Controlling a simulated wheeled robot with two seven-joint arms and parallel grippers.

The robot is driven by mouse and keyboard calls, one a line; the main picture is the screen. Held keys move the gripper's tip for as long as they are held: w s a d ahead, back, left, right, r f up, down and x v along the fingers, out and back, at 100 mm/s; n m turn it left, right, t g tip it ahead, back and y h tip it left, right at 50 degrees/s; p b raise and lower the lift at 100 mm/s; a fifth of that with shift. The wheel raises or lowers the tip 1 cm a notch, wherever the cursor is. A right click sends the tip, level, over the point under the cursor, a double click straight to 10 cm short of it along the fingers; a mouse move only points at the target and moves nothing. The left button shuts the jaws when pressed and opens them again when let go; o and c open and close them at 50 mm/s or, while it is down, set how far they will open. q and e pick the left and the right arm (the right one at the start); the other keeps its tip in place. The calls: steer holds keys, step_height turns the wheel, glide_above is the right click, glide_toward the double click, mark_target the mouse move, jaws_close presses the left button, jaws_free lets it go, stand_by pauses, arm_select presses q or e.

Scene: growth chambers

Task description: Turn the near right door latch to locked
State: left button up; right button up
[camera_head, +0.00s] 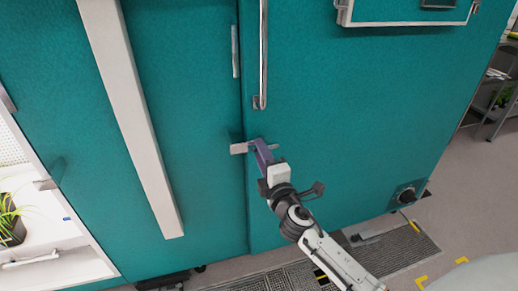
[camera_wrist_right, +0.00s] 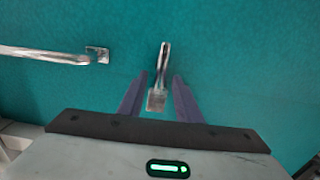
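The door latch (camera_head: 239,148) is a small silver lever on the teal door (camera_head: 350,90). In the head view it lies roughly level, across the vertical door seam, with its left part clear of my gripper. My right gripper (camera_head: 262,150) is at the latch, its purple fingers partly hiding it. In the right wrist view the latch (camera_wrist_right: 163,62) shows between the two spread fingers of the right gripper (camera_wrist_right: 157,85), with a gap on each side. The fingers are open. I cannot tell how deep the lever sits between them. My left gripper is not in view.
A long vertical door handle (camera_head: 262,60) stands above the latch; it also shows in the wrist view (camera_wrist_right: 45,54). A pale bar (camera_head: 130,115) crosses the left panel. Lower left is a lit shelf (camera_head: 60,270) with a plant (camera_head: 10,222). Floor grates (camera_head: 400,250) lie below.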

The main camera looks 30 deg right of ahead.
steer(key=v, duration=0.7)
steer(key=shift+s, duration=0.3)
steer(key=s+a+f+m+g+y, duration=0.3)
steer(key=s+a+f+m, duration=0.3)
steer(key=s+f, duration=0.5)
steer(key=s+a+f+m+g+y, duration=0.3)
steer(key=s+a+f+m+g, duration=0.3)
steer(key=s+a+f, duration=0.3)
step_height(320, 180, down, 4)
steer(key=s+m, duration=0.1)
steer(key=s, duration=0.1)
steer(key=shift+s+a+r+y, duration=0.2)
steer(key=shift+s+a+y, duration=0.1)
steer(key=shift+s, duration=0.1)
steer(key=shift+d, duration=0.15)
